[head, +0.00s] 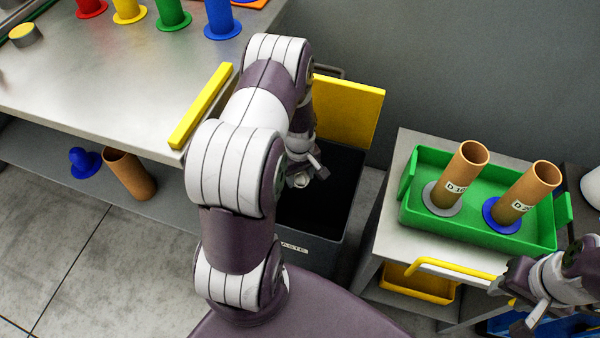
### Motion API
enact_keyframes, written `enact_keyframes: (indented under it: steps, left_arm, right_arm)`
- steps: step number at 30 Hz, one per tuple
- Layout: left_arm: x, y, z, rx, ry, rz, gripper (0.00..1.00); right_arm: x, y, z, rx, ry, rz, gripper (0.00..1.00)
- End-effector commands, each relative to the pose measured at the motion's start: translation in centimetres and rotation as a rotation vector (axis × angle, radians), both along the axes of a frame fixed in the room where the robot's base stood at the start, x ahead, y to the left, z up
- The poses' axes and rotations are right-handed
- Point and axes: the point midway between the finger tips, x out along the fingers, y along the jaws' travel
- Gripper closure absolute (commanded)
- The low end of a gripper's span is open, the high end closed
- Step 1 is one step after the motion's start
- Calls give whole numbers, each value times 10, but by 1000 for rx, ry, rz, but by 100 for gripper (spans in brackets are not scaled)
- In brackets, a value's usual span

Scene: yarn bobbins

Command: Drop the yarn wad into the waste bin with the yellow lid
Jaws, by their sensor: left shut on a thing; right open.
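The waste bin (345,232) is dark grey, with a partly covered label ending in "ASTE" on its front. Its yellow lid (350,112) stands open at the back, and the inside looks dark. My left gripper (304,181) is over the bin's opening, towards its left side. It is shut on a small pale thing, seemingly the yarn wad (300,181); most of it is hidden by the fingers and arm. My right gripper (520,312) is open at the lower right, by the cart's yellow handle, away from the bin.
A steel table (110,85) with a yellow edge bar (201,105) and coloured bobbins lies left of the bin. Right of the bin, a cart (388,225) carries a green tray (420,215) with two brown tubes (460,178). A grey wall is behind.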

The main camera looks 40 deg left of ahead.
Motion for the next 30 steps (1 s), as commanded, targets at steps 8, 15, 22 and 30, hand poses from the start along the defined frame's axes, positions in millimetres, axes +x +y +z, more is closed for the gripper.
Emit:
enact_keyframes:
  steps: [8,15,22,30]
  left_arm:
    - [0,0,2,0,0,-1,19]
    - [0,0,2,0,0,-1,19]
    - [1,0,41,1,-4,-1,19]
    - [1,0,109,1,-3,-1,19]
  right_arm:
    - [0,0,2,0,-1,0,57]
    - [0,0,2,0,-1,0,57]
    - [0,0,14,0,-1,0,57]
    - [0,0,28,0,-1,0,57]
